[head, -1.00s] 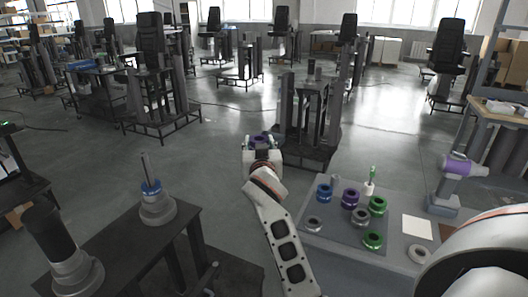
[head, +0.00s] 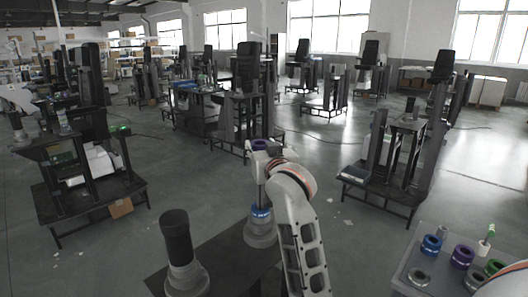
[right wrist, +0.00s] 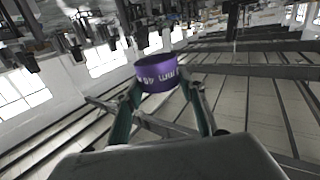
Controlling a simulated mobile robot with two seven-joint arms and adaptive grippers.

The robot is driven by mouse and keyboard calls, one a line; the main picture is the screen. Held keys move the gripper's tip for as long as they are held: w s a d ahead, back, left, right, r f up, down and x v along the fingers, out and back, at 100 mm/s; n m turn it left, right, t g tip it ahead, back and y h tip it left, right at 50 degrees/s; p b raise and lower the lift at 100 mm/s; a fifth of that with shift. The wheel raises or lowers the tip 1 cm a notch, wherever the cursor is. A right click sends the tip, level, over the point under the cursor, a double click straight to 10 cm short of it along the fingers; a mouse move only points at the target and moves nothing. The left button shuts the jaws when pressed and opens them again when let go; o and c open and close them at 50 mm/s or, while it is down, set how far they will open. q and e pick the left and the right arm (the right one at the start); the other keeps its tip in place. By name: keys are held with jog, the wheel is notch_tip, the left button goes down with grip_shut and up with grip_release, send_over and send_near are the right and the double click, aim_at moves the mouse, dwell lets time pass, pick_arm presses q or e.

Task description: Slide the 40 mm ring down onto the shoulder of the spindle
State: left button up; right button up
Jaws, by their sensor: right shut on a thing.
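The spindle (head: 261,236) stands on a dark bench in the head view, with a wide grey stepped base and a thin upright rod. A blue ring (head: 260,211) sits around it above the base. My right gripper (head: 262,149) is shut on a purple ring (right wrist: 158,74) with white lettering, of which "mm" is readable; the size figure is unclear. The purple ring also shows in the head view (head: 259,145), above the spindle in the picture. My gripper and wrist hide the rod's top, so I cannot tell whether the ring is around it. My left gripper is not in view.
A second grey base with a black cylinder (head: 178,236) stands left of the spindle on the dark bench (head: 225,255). At lower right a grey table carries a blue ring (head: 432,244), a purple ring (head: 462,256) and others. Open floor lies beyond.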

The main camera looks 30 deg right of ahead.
jog(key=shift+f, duration=2.85)
jog(key=shift+s, duration=0.15)
